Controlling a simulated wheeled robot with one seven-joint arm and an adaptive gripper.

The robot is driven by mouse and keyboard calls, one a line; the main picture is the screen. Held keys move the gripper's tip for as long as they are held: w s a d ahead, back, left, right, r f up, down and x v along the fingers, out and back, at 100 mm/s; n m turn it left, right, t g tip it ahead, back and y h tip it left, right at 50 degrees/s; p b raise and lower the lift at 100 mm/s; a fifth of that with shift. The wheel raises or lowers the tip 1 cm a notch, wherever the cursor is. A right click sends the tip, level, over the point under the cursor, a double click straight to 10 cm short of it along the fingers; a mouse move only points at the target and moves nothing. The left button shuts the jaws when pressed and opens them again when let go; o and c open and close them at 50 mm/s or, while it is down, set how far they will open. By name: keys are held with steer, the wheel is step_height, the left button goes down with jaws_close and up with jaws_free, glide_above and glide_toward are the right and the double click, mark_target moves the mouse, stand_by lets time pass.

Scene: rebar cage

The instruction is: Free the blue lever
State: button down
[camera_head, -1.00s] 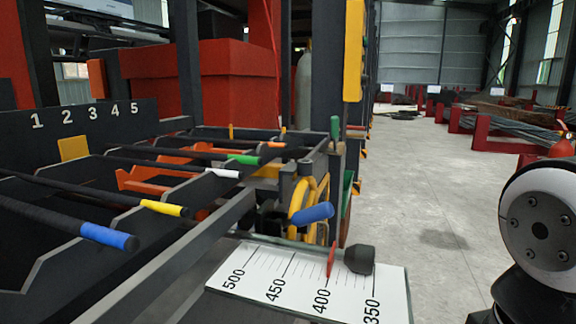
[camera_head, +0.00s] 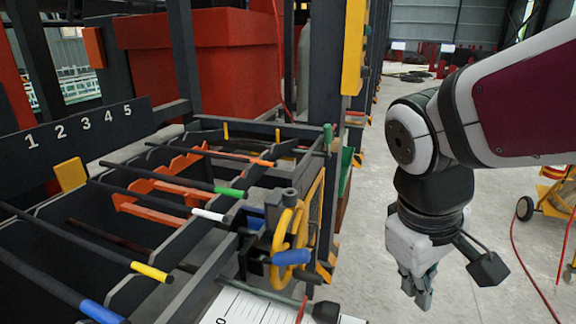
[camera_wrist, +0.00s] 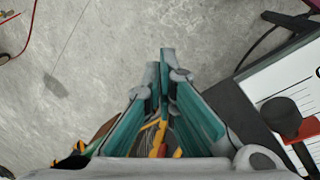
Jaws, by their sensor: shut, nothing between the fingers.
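A blue lever handle (camera_head: 291,257) sticks out in front of a yellow handwheel (camera_head: 287,232) at the right end of the rack. A separate black rod with a blue end (camera_head: 103,312) lies at the lower left; which of these is the task's lever is not certain. My gripper (camera_head: 424,297) points down over open floor, to the right of the handwheel and apart from it. In the wrist view its fingers (camera_wrist: 164,80) are together with nothing between them.
A white scale board (camera_head: 252,310) with a red pointer (camera_head: 301,308) and a dark knob (camera_head: 326,312) stands below the blue handle. Rods with yellow (camera_head: 150,271), white (camera_head: 208,214) and green (camera_head: 231,192) ends cross the slotted rack.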

steer(key=w+a+r+n+t+y+p, duration=0.1)
steer(key=w+a+r+n+p, duration=0.7)
steer(key=p, duration=0.6)
steer(key=s+a+r+n+y+p, duration=0.2)
steer(key=a+r+y+p, duration=0.2)
steer(key=a+r+p, duration=0.4)
steer(key=a+p, duration=0.2)
steer(key=p, duration=0.3)
steer(key=shift+s+a+p, duration=0.3)
steer(key=shift+s+a, duration=0.1)
steer(key=shift+f, duration=0.15)
glide_above(280, 255)
steer(key=f, duration=1.1)
steer(key=shift+a+f, duration=0.25)
steer(key=shift+f, duration=0.15)
steer(key=shift+d+f, duration=0.2)
steer(key=shift+f, duration=0.3)
